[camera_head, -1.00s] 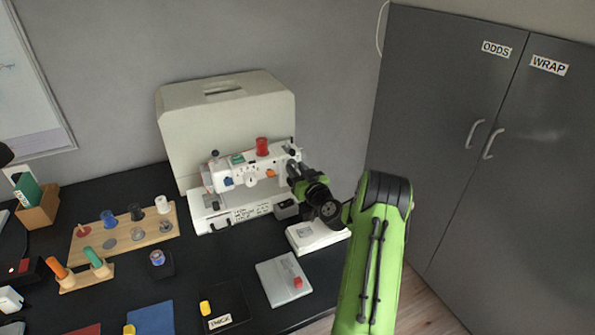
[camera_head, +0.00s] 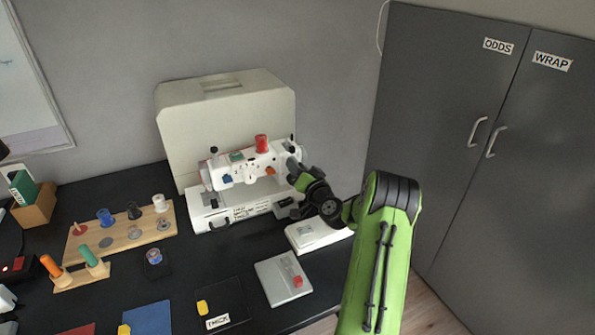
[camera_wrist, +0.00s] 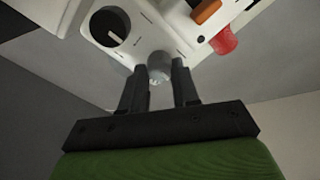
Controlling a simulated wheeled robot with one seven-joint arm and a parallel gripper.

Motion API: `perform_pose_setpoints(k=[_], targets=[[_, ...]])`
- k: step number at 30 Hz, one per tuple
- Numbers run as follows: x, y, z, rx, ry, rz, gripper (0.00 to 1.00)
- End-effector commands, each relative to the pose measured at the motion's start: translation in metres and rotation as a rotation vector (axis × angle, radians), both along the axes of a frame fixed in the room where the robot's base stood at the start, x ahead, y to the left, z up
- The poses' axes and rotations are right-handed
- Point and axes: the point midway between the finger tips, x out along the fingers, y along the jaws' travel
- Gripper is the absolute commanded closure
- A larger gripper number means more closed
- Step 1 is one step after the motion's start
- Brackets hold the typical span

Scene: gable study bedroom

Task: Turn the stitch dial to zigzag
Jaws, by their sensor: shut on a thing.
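The white sewing machine (camera_head: 240,172) stands on the black desk in the head view, with a red spool on its top. My gripper (camera_head: 293,165) is at the machine's right end there, its fingertips mostly hidden. In the wrist view my gripper (camera_wrist: 160,77) has its two dark fingers on either side of a round grey knob (camera_wrist: 159,66) on the machine and is shut on it. A black dial with a white pointer mark (camera_wrist: 111,27) shows at upper left, clear of the fingers. No stitch labels are readable, so I cannot tell the setting.
The red spool (camera_wrist: 224,41) and an orange part (camera_wrist: 205,11) are close to the fingers. A beige case (camera_head: 225,105) stands behind the machine. A wooden spool rack (camera_head: 122,232) is to its left, a grey pedal-like box (camera_head: 284,279) in front. Grey cupboards (camera_head: 500,150) stand right.

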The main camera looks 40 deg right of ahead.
Motion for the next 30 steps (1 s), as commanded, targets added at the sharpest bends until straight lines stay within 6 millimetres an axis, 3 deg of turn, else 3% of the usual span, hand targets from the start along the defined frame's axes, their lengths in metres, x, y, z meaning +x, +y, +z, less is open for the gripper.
perform_pose_setpoints(k=[15, 30], targets=[[-0.0006, -0.0006, -0.0005, 0.373, -0.107, -0.002, 1.0], [-0.0006, -0.0006, -0.0012, 0.474, -0.138, -0.001, 1.0]])
